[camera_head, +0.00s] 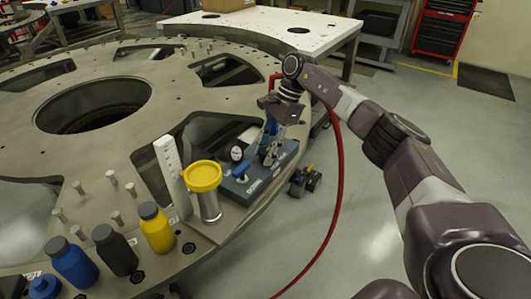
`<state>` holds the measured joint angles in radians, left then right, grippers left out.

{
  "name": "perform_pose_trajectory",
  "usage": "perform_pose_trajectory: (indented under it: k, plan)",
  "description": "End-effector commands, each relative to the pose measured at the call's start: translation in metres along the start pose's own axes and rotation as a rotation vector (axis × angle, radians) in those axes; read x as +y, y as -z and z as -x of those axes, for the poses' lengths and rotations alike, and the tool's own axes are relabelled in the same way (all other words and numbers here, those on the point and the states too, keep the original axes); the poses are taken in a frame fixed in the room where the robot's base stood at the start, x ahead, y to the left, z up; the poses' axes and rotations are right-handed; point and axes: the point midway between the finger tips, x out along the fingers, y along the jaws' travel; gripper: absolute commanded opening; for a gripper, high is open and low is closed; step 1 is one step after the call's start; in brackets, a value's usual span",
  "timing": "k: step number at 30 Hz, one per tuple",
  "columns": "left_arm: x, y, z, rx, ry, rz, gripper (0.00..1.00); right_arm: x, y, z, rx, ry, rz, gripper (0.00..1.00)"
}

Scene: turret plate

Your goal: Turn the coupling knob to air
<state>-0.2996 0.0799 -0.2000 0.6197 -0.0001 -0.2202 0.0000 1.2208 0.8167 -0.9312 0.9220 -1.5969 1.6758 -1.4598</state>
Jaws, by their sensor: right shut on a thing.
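A blue-grey coupling unit (252,189) sits on the rim of the large metal turret plate. A round dial gauge (237,153) and a blue lever-like knob (241,170) show on its left part. My right gripper (268,151) comes down from above onto the unit's far right part, right of the gauge. It is shut on the coupling knob there, which its fingers mostly hide, so I cannot read the knob's setting. My left gripper is not in view.
Several bottles (156,228) stand nearer on the turret plate (140,150). A red hose (338,200) hangs below my right arm. Floor is open on the right.

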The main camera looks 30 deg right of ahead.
Motion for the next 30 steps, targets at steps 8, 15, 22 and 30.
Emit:
perform_pose_trajectory:
  k: [8,15,22,30]
  plan:
    - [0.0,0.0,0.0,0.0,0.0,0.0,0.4,-0.002,0.0,0.003,0.0,0.006,0.003,0.06]
    - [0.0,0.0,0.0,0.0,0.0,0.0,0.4,-0.001,0.0,0.002,0.0,0.005,0.002,0.47]
    - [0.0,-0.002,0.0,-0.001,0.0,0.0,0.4,-0.001,0.0,0.001,0.0,0.002,0.002,0.47]
    - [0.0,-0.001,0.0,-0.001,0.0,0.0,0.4,-0.002,-0.001,0.031,-0.001,0.007,0.001,0.47]
